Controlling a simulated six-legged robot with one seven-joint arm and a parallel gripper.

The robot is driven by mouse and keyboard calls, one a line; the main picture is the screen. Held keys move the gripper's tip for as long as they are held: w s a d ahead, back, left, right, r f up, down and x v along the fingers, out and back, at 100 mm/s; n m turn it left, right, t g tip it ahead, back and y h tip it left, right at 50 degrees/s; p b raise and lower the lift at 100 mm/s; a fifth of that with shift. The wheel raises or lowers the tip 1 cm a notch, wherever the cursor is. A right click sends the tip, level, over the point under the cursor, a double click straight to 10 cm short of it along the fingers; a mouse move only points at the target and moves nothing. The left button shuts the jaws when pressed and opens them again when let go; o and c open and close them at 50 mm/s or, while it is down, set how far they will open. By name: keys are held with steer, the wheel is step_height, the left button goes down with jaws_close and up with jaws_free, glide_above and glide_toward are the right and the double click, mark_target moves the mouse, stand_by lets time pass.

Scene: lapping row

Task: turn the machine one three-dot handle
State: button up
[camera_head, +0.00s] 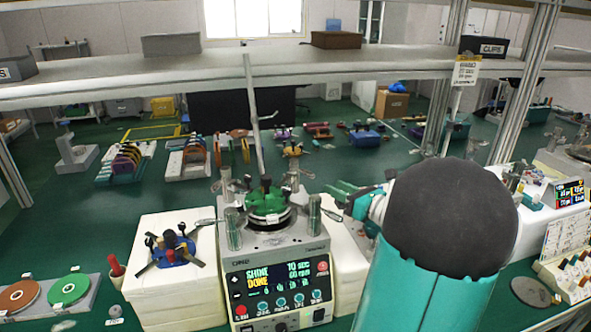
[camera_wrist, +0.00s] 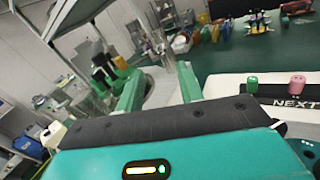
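A lapping machine (camera_head: 278,275) stands at the middle of the bench in the head view, its display reading "SHINE 10 sec DONE". A green fixture (camera_head: 265,200) with several dark upright handles sits on its round plate. The fixture also shows in the wrist view (camera_wrist: 118,78), left of my fingers. I cannot make out dots on any handle, so I cannot tell which is the three-dot one. My gripper (camera_head: 338,196) is just right of the machine's top, fingers toward the plate. In the wrist view its green fingers (camera_wrist: 158,85) are apart, with no handle visibly between them.
A white block with a blue fixture (camera_head: 178,250) stands left of the machine. A clear metal cylinder (camera_head: 314,215) stands at the machine's right edge. A "NEXT" tray (camera_wrist: 285,101) lies right of my gripper.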

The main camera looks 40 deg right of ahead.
mark_target(304, 172)
steer(key=w, duration=1.2)
steer(key=shift+w, duration=0.35)
steer(key=shift+a, duration=0.1)
jaws_close()
